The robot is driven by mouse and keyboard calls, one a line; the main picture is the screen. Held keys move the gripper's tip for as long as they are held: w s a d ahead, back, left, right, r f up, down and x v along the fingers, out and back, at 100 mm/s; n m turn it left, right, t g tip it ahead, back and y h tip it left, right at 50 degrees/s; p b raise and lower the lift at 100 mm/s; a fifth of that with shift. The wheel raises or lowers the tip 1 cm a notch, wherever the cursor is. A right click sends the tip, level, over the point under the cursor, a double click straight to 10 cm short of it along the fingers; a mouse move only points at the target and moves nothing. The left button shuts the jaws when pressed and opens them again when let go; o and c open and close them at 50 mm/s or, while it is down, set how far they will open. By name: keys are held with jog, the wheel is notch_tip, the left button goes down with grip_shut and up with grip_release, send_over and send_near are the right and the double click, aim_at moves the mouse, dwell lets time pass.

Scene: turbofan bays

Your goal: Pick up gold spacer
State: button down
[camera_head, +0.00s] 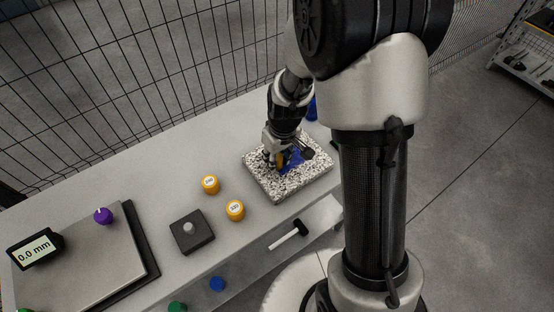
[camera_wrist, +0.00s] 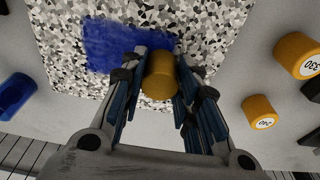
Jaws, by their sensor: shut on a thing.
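The gold spacer (camera_wrist: 160,75) is a short gold cylinder between my gripper's fingers in the wrist view. My gripper (camera_wrist: 158,80) is shut on it, with a finger on each side. In the head view my gripper (camera_head: 277,160) is over the speckled plate (camera_head: 262,184), and the spacer is only a small gold patch beside the fingers. Whether the spacer touches the plate is not clear. A blue patch (camera_wrist: 105,45) lies on the speckled plate behind the spacer in the wrist view.
Two other gold cylinders, one (camera_head: 210,184) and another (camera_head: 235,210), stand left of the plate. A wire fence (camera_head: 130,80) runs behind.

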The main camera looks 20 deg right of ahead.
jog(key=shift+r, duration=0.1)
notch_tip(320, 180, up, 20)
jog(key=p, duration=0.5)
jog(key=shift+f+b, duration=6.7)
jog(key=shift+f, duration=2.85)
jog(key=shift+f, duration=0.35)
